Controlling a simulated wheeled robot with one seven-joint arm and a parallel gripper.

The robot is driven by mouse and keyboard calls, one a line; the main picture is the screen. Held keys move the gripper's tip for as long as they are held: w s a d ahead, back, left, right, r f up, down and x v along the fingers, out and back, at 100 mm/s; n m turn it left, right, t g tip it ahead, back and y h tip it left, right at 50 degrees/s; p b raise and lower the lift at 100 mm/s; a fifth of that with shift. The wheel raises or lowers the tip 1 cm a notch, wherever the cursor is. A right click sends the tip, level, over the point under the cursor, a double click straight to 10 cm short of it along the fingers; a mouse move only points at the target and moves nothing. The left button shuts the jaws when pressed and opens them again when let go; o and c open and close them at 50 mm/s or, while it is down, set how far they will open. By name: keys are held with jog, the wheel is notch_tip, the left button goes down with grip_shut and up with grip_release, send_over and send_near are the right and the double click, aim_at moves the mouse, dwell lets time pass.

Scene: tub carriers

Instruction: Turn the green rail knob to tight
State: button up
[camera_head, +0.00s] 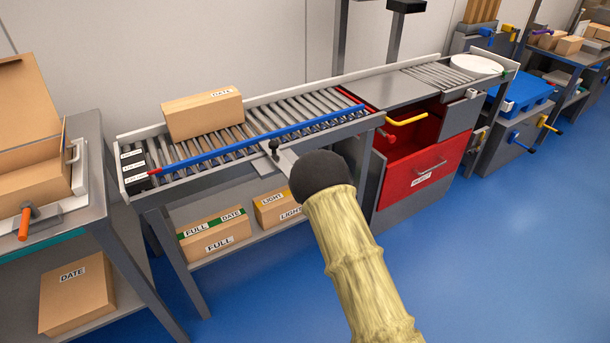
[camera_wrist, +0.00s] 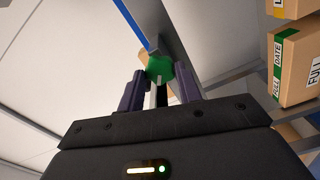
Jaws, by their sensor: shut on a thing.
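The green rail knob (camera_wrist: 160,67) shows in the wrist view, under the edge of a grey beam. My gripper (camera_wrist: 160,84) has its two dark purple fingers on either side of the knob and is shut on it. A pale upright strip shows between the fingers just below the green part. Any tight or loose marking is not readable. In the head view my arm with its dark round end covers the area beside the conveyor, and the knob and fingers are hidden. The blue guide rail (camera_head: 260,137) runs along the roller conveyor's near side.
A cardboard box (camera_head: 203,114) lies on the rollers. Boxes marked FULL (camera_head: 214,235) and LIGHT (camera_head: 276,207) stand on the shelf below. A red drawer (camera_head: 425,170) stands open to the right. A bench with an open carton (camera_head: 36,180) is at left. The blue floor in front is clear.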

jog(key=m+b, duration=0.1)
jog(key=m, duration=0.9)
jog(key=shift+d+f+m, duration=0.1)
jog(key=shift+f+m, duration=0.05)
jog(key=shift+m, duration=0.25)
jog(key=o, duration=1)
jog(key=shift+s, duration=0.1)
jog(key=v, duration=1.7)
jog(key=shift+s+d, duration=0.1)
jog(key=shift+d, duration=0.05)
